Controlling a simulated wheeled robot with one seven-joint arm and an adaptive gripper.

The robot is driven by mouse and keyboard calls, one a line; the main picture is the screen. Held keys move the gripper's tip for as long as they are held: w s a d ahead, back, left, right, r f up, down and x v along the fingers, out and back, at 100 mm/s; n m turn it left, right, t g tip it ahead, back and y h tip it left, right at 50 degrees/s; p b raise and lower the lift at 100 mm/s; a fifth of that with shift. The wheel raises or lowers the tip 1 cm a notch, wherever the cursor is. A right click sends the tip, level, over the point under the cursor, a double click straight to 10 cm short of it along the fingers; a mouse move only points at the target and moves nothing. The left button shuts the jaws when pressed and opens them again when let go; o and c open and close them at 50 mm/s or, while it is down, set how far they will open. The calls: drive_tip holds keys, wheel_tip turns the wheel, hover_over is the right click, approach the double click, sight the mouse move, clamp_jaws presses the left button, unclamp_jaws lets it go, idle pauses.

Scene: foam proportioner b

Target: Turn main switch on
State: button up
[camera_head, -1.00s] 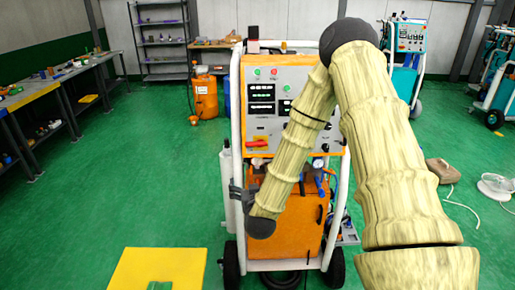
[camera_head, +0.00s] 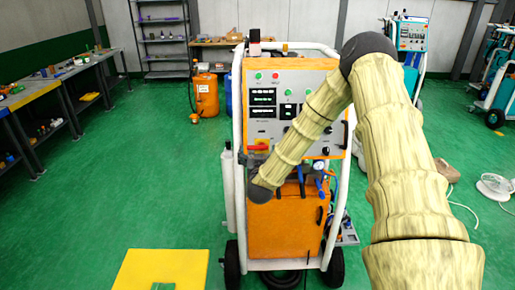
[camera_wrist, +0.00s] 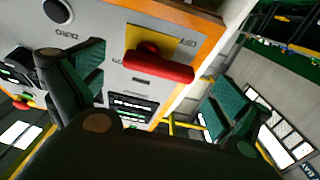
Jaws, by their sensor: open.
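The main switch is a red handle (camera_head: 258,147) on a yellow plate, low on the left of the grey control panel (camera_head: 270,128). In the wrist view, its red handle (camera_wrist: 158,68) lies across the yellow plate, with a label beside it that seems to read OFF. My gripper (camera_head: 250,160) is just below the switch at the panel's lower left edge, partly hidden by my arm. In the wrist view, my gripper (camera_wrist: 155,85) is open, with one green-padded finger on each side of the handle. No contact with the handle is visible.
The orange machine (camera_head: 285,228) stands in a white tubular frame (camera_head: 238,110) on black wheels. Gauges and hoses (camera_head: 318,166) are right of my gripper, below the panel. A yellow platform (camera_head: 135,268) lies on the green floor at front left.

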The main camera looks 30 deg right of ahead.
drive_tip(key=shift+w+d, duration=0.4)
drive_tip(key=shift+w, duration=0.15)
drive_tip(key=shift+c, duration=0.2)
drive_tip(key=c, duration=1)
